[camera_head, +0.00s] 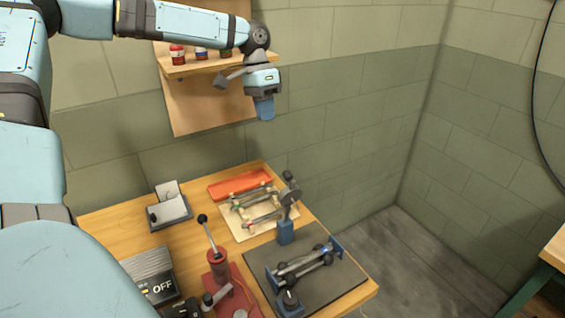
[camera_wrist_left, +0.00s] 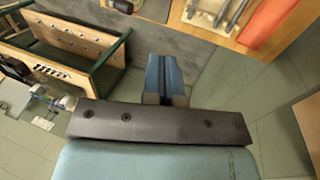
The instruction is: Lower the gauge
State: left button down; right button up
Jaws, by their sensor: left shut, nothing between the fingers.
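What looks like the gauge is a dark round head (camera_head: 290,193) on a short post above a blue block (camera_head: 286,232), at the back edge of a dark mat on the bench. It stands roughly upright, and its face cannot be read. My left gripper (camera_head: 265,108) hangs in the air well above and behind the bench, in front of the wall, with its blue fingers pointing down. It is apart from the gauge. In the left wrist view its blue fingers (camera_wrist_left: 164,78) are together and empty. My right gripper is in neither view.
The dark mat (camera_head: 333,291) carries a metal rod assembly (camera_head: 303,262). A red tray (camera_head: 239,186), a pale board with rods, a red lever stand (camera_head: 217,262) and a box marked OFF (camera_head: 150,274) share the bench. A wooden shelf (camera_head: 205,66) with small jars is near my left arm.

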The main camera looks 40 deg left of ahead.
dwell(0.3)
pick_arm(q)
jog(key=s+d+f+p, duration=0.1)
jog(key=s+d+f, duration=0.1)
jog(key=d+f, duration=0.4)
jog(key=x, duration=0.4)
jog(key=shift+w+a+f+p, duration=0.15)
jog(key=shift+a+f+p, duration=0.15)
jog(key=shift+p, duration=0.1)
